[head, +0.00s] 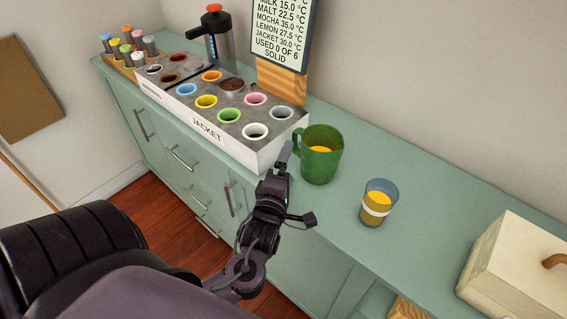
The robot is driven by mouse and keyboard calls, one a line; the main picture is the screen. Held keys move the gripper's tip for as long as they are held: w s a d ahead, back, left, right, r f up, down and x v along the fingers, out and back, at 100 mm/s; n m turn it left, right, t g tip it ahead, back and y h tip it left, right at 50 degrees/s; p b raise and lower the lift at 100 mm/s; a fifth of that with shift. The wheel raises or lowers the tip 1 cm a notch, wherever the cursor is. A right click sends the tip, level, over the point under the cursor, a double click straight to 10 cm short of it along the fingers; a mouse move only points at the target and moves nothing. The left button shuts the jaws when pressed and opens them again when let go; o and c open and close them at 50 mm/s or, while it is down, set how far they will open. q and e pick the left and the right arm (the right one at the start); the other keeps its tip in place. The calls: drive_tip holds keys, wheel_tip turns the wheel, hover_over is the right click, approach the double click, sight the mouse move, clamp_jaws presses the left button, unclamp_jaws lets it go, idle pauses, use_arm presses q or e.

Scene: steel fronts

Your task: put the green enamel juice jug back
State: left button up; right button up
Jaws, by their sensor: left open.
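The green enamel juice jug (322,158) stands upright on the green counter, with orange juice showing inside it. Its handle is on the left side, towards the box with coloured cups. My left gripper (292,182) is open and empty at the counter's front edge, just left of and in front of the jug. One finger reaches up close to the handle; I cannot tell whether it touches. The right gripper is out of view.
A glass of orange juice (378,206) stands right of the jug. The box labelled JACKET (207,130) is close on the left, with a sign (284,32) and a dark flask (219,44) behind. A cream box (517,262) is at far right. The counter behind the glass is clear.

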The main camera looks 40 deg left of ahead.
use_arm(q)
drive_tip(key=shift+v, duration=1.4)
drive_tip(key=shift+s+f, duration=0.1)
